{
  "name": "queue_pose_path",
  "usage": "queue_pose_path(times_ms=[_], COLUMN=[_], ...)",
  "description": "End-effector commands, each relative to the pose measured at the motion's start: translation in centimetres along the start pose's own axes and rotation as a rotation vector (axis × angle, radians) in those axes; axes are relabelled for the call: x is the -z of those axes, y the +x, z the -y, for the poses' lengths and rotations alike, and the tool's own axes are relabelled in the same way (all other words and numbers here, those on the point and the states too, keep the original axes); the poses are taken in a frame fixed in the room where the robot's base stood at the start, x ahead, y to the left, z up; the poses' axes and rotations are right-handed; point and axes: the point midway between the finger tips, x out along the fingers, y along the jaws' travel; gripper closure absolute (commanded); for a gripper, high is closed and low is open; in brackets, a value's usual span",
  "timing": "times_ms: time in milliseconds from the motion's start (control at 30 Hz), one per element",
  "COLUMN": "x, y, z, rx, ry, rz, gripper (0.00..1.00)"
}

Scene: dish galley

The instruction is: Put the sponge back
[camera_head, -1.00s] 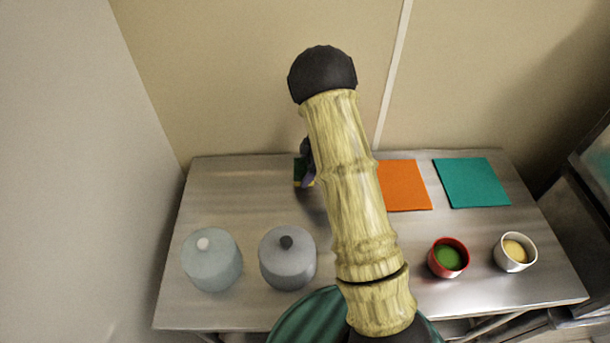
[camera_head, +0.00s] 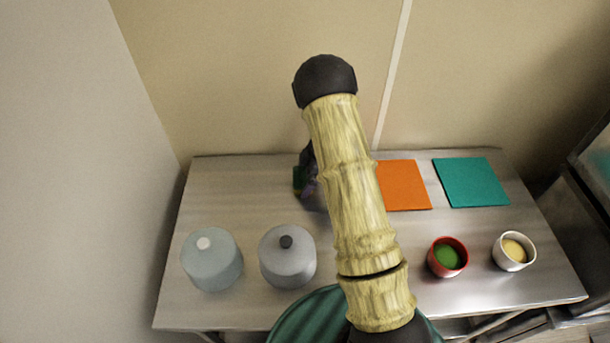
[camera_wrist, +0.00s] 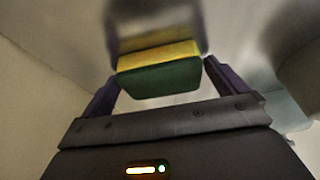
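The sponge (camera_wrist: 160,72), with a green layer and a yellow layer, sits between the two fingers of my gripper (camera_wrist: 161,70) in the wrist view. The fingers close on its two ends, so my gripper appears shut on it. In the head view the sponge's green side (camera_head: 298,182) shows at the back left-middle of the steel table (camera_head: 235,190), just left of my arm. My arm hides most of the gripper there. Its height over the table is hard to tell.
Two lidded grey pots (camera_head: 212,262) (camera_head: 288,260) stand at the front left. An orange mat (camera_head: 405,186) and a teal mat (camera_head: 471,182) lie at the back right. A red bowl (camera_head: 434,263) and a white bowl (camera_head: 503,262) stand at the front right. The back left is clear.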

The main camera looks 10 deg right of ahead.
Motion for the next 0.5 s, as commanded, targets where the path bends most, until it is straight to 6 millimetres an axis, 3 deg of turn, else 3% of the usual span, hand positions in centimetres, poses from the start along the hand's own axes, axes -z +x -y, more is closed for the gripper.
queue_pose_path(times_ms=[300, 500], x=[0.1, 0.2], y=[-0.3, -2.5], z=[0.0, -0.1], rx=[-0.001, -0.003], ry=[0.001, -0.003], rz=[0.0, 0.0], gripper=[0.0, 0.0])
